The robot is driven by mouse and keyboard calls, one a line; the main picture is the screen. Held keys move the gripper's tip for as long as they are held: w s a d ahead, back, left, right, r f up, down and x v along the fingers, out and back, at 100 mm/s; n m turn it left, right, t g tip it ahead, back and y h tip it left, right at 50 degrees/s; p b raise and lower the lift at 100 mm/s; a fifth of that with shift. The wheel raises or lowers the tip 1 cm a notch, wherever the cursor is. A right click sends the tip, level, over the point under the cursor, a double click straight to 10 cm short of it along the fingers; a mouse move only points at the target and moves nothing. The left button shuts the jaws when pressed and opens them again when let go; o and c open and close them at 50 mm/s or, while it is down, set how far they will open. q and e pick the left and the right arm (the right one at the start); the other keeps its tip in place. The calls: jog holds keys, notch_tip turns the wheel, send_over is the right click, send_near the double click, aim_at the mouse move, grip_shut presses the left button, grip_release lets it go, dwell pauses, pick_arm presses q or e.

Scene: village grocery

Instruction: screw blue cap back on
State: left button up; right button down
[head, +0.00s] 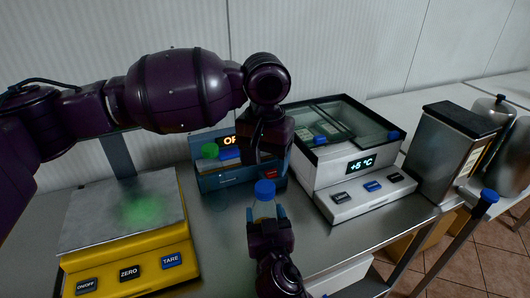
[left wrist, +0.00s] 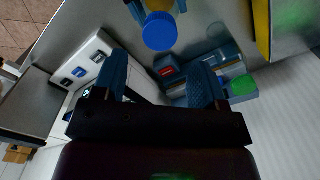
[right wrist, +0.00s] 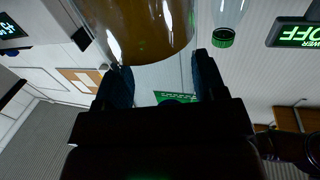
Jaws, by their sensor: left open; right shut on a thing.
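The blue cap (head: 265,188) sits at the mouth of a small bottle (head: 265,207). I cannot tell whether its thread is engaged. My right gripper (head: 266,214) is shut on the bottle and holds it upright. The bottle's amber contents (right wrist: 145,30) fill the top of the right wrist view, where the cap is not seen. My left gripper (head: 264,152) is open and empty above the cap. In the left wrist view the cap (left wrist: 160,31) lies just beyond its spread fingers (left wrist: 158,68), apart from them.
A blue-grey box (head: 218,182) with a green-capped item (head: 210,151) stands behind the bottle. A yellow scale (head: 125,268) is at left. A cooled display case (head: 345,190) and metal canister (head: 448,155) stand at right. Some counter is clear between scale and case.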

aim_at(265, 186)
pick_arm(q)
jog(key=shift+f, duration=3.2)
jog(key=shift+c, duration=0.5)
jog(key=c, duration=0.9)
jog(key=shift+o, duration=0.2)
jog(key=m, duration=1.2)
jog(key=shift+m, duration=0.3)
jog(key=m, duration=0.5)
jog(key=o, duration=1.1)
